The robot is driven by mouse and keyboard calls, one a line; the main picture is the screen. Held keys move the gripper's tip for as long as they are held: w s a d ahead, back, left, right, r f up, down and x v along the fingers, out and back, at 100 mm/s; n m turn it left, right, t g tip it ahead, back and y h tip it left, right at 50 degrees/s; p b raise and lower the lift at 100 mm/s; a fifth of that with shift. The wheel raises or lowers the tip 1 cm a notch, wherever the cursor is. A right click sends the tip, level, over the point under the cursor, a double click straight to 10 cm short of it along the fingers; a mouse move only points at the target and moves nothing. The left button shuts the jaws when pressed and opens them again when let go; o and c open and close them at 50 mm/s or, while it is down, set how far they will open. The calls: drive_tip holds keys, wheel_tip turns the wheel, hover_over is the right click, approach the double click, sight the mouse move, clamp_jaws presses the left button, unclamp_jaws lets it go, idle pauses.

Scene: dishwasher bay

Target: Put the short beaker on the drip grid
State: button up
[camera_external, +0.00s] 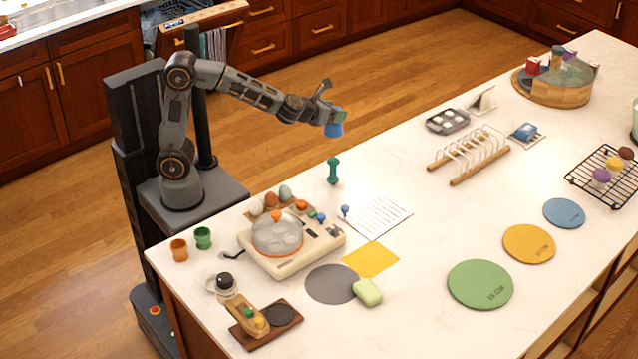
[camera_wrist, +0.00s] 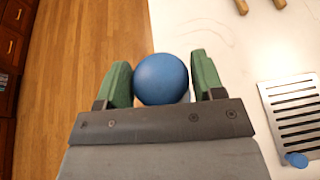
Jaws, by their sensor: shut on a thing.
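My gripper (camera_wrist: 161,80) is shut on a rounded blue thing (camera_wrist: 161,79), which I take to be the short beaker. Its green fingers press on both sides. In the external view the blue beaker (camera_external: 334,130) hangs below the fingers, raised near the counter's far edge. The drip grid (camera_external: 378,217), a pale slotted plate, lies flat on the counter, lower and nearer the camera. In the wrist view the grid (camera_wrist: 294,108) is at the right, apart from the gripper. Its slots are bare.
A small blue-topped thing (camera_external: 345,210) is at the grid's left corner. A green waisted piece (camera_external: 333,171) stands between gripper and grid. The egg cooker (camera_external: 277,236) is left of the grid, a yellow square (camera_external: 371,260) in front, a toast rack (camera_external: 470,150) to the right.

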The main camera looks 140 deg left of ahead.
drive_tip(key=w+d+m+t+b, duration=0.2)
drive_tip(key=w+d+t+b, duration=0.1)
drive_tip(key=w+d, duration=1.3)
drive_tip(key=g+p, duration=0.1)
drive_tip(key=p, duration=0.1)
hover_over(362, 214)
wheel_tip(362, 214, down, 9)
drive_tip(key=shift+s+f+b, duration=0.1)
drive_tip(key=shift+f+b, duration=0.2)
drive_tip(key=shift+f, duration=1.25)
drive_tip(key=shift+f, duration=0.1)
drive_tip(key=shift+f, duration=0.15)
drive_tip(key=o, duration=0.9)
